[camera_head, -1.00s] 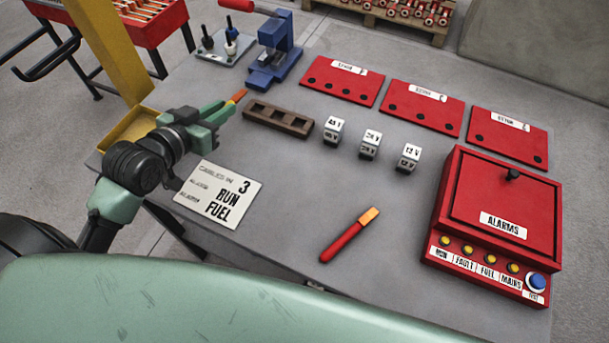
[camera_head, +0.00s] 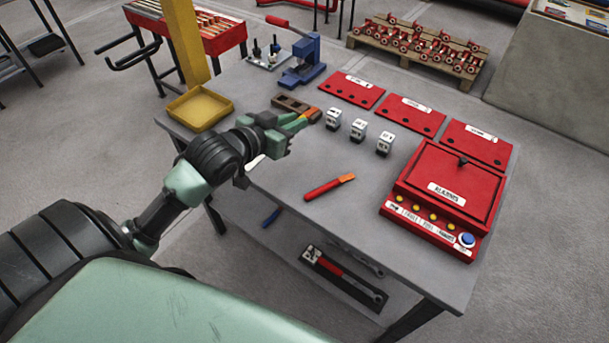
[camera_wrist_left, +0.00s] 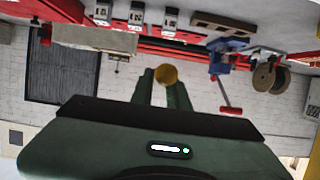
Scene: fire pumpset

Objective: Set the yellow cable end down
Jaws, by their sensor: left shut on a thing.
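My left gripper (camera_head: 296,122) reaches over the grey table (camera_head: 340,226) from the left. It is shut on the yellow cable end, whose orange tip (camera_head: 313,113) sticks out past the fingers. In the left wrist view the cable end shows as a round yellow face (camera_wrist_left: 166,75) between the two green fingers. The tip appears beside the right end of the brown slotted block (camera_head: 290,103); I cannot tell whether it touches the table. A red cable end (camera_head: 330,187) with an orange tip lies loose on the table. My right gripper is not in view.
Several white labelled blocks (camera_head: 358,129) stand right of the brown block. Three red plates (camera_head: 410,115) and the red alarms box (camera_head: 443,190) lie beyond. A blue press (camera_head: 302,62) stands at the back, a yellow tray (camera_head: 200,107) at the left.

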